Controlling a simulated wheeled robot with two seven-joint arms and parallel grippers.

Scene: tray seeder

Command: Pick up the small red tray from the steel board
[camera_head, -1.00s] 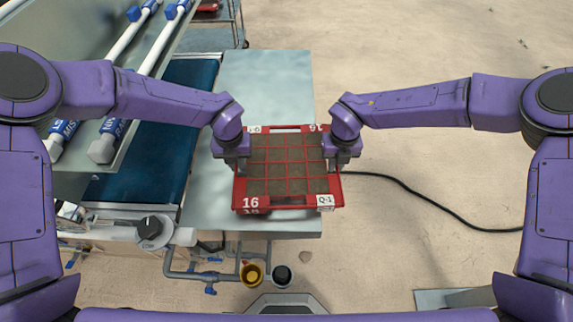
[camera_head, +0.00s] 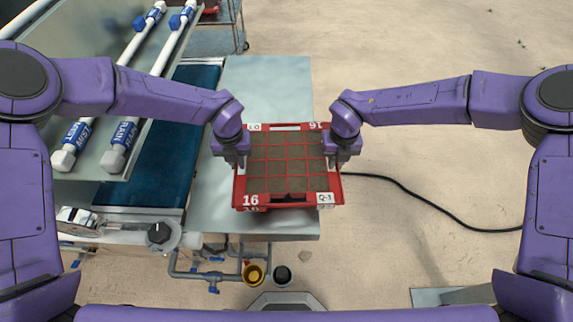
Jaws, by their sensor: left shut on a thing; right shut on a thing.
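The small red tray (camera_head: 285,200) is marked 16 and Q-1 and holds brown soil in a grid of cells. It is level and in front of the steel board (camera_head: 265,85), over its near part; I cannot tell the gap beneath it. My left gripper (camera_head: 238,162) is shut on the tray's left side. My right gripper (camera_head: 335,160) is shut on the tray's right side. The fingertips are partly hidden by the gripper bodies and the tray rim.
A dark blue belt (camera_head: 155,170) runs left of the board, with white pipes (camera_head: 140,40) labelled MIST and RAIN above it. A black cable (camera_head: 430,205) lies on the floor at the right. A yellow cup (camera_head: 254,275) and a dark cup (camera_head: 281,275) are below the board's near edge.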

